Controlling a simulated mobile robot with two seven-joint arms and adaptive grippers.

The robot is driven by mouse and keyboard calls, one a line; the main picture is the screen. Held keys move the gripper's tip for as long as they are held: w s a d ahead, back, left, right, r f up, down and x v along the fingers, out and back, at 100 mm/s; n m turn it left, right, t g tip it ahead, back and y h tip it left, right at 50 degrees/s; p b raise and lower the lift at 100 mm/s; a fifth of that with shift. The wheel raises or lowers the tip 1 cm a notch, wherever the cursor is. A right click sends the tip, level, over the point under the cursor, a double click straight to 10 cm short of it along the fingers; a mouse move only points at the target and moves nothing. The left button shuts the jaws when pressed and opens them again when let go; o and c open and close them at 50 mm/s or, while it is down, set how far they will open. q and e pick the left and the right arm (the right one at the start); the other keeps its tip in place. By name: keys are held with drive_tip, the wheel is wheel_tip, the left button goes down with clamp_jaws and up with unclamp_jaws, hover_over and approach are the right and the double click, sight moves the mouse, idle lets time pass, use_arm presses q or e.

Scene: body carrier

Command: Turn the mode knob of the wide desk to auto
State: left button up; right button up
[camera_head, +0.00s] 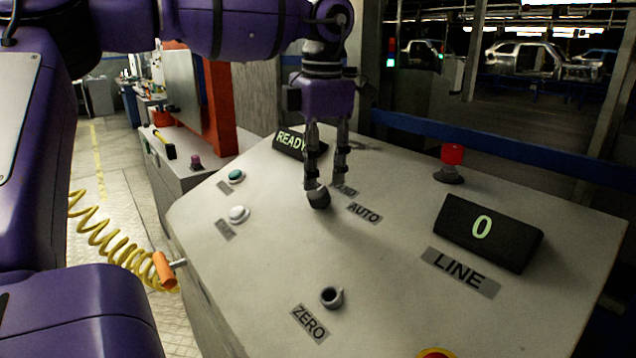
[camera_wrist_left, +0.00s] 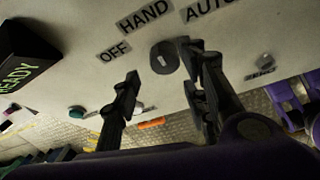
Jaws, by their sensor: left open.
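The mode knob (camera_head: 319,200) is a dark round knob on the pale sloping top of the wide desk (camera_head: 390,300). In the left wrist view, the knob (camera_wrist_left: 165,57) has a small white mark and sits by the labels OFF (camera_wrist_left: 114,52), HAND (camera_wrist_left: 144,16) and AUTO (camera_wrist_left: 208,6). I cannot tell surely which label the mark points to. My left gripper (camera_head: 325,184) points down at the knob, open, its fingers partly hiding the HAND label. In the left wrist view, the right finger is close to the knob; contact is unclear. My right gripper is not in view.
A READY display (camera_head: 300,144), a green button (camera_head: 236,176) and a white button (camera_head: 239,214) lie left of the knob. A red button (camera_head: 452,155) and a LINE display showing 0 (camera_head: 488,232) stand right. A ZERO knob (camera_head: 332,296) is nearer the front.

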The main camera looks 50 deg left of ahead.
sight(318, 189)
use_arm(q)
drive_tip(key=shift+a+f, duration=0.15)
drive_tip(key=shift+f, duration=1.8)
drive_tip(key=shift+w+r, duration=0.1)
drive_tip(key=c, duration=1)
